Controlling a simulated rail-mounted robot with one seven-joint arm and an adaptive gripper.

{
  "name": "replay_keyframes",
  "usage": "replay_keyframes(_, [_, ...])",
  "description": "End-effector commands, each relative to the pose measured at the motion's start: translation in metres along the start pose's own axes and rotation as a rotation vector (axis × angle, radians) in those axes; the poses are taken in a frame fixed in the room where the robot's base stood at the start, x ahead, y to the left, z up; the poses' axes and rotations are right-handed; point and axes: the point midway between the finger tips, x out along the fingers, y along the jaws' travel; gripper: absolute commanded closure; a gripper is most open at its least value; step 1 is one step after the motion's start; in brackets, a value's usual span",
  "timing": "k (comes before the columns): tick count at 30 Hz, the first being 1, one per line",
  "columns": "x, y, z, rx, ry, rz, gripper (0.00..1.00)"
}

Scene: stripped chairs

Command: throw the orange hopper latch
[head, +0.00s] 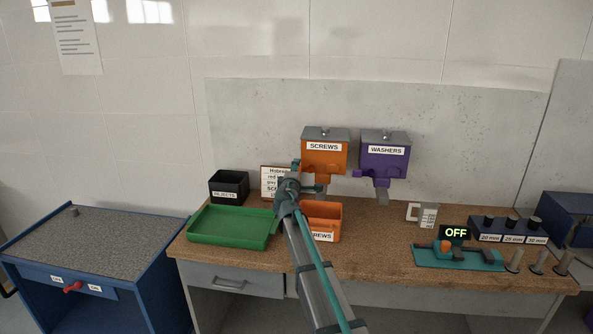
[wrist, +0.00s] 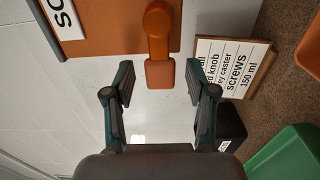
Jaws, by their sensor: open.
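The orange hopper (head: 337,158), labelled SCREWS, is mounted on the wall panel in the head view. It also shows at the top of the wrist view (wrist: 110,40). Its orange latch (wrist: 158,45) has a round pivot and an arm ending in a squared tab. In the head view the latch is partly hidden by my arm. My gripper (wrist: 160,84) is open and empty, its fingers apart on either side of the tab's line. The tab sits near the fingertips; I cannot tell whether it is between them or touching.
The purple WASHERS hopper (head: 385,160) hangs close on the right. Below are an orange SCREWS bin (head: 333,214), a green tray (head: 232,227) and a black REJECTS bin (head: 229,187). A sign (wrist: 232,67) stands close to the gripper. A fixture reading OFF (head: 456,233) is at right.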

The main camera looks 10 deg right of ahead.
Motion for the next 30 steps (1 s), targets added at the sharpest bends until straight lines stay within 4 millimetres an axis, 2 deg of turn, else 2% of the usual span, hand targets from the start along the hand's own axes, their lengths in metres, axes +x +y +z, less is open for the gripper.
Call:
replay_keyframes(7, [0.0004, -0.0005, 0.0002, 0.0, 0.0, 0.0, 0.45])
replay_keyframes(17, [0.0003, -0.0004, 0.0002, -0.001, 0.0, 0.0, 1.0])
replay_keyframes(30, [0.0005, -0.0007, 0.0001, 0.076, 0.0, 0.001, 1.0])
